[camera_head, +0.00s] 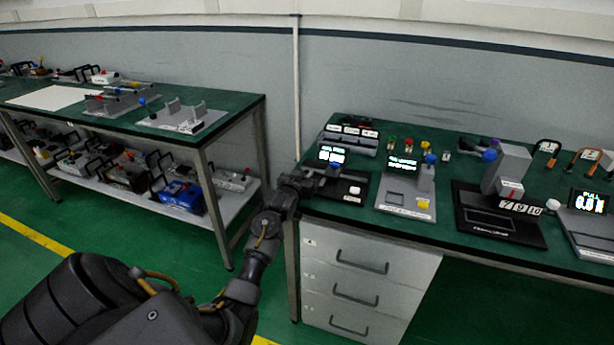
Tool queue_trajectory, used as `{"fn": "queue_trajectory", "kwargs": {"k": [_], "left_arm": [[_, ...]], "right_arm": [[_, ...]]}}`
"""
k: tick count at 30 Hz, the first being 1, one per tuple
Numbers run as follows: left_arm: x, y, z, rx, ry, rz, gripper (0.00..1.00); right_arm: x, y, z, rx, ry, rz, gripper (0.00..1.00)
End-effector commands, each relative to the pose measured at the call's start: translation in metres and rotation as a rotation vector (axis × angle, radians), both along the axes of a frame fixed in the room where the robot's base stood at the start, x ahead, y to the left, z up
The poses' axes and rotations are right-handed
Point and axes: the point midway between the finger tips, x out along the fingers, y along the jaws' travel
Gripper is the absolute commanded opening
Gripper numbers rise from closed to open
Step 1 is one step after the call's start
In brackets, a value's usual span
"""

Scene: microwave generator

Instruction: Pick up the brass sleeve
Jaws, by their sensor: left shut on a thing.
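My left arm reaches in from the lower left to the near left corner of the right-hand green bench. My left gripper (325,178) is at the left side of a dark device with a lit display (331,155). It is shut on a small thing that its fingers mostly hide. I cannot make out the brass sleeve clearly, nor tell by sight whether it is what the fingers hold. My right gripper is not in view.
The right-hand bench (387,230) also carries a grey device with a yellow label (407,190), a press-like device (507,172) and a scale-like device (590,225). Drawers (365,285) are below. Another green bench (225,103) stands left across a floor gap.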

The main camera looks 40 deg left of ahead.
Motion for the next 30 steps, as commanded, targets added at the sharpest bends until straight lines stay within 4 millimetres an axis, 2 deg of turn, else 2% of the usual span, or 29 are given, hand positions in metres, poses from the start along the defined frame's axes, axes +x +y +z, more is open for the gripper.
{"fn": "queue_trajectory", "kwargs": {"k": [7, 12, 21, 24, 30], "left_arm": [[0.000, 0.000, 0.009, 0.002, -0.002, 0.000, 0.00], [0.000, 0.000, 0.033, 0.002, -0.005, 0.000, 0.00], [-0.046, -0.032, 0.095, 0.002, -0.004, -0.001, 0.00], [-0.067, -0.048, 0.104, 0.002, -0.004, -0.002, 0.00], [-0.098, -0.068, 0.120, 0.000, -0.002, -0.002, 0.00]], "right_arm": [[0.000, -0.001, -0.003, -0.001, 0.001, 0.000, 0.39], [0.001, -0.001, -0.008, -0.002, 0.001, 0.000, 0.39], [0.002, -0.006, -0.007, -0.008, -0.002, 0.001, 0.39], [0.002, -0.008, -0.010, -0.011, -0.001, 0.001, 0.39], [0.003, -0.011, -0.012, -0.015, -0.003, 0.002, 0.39]]}}
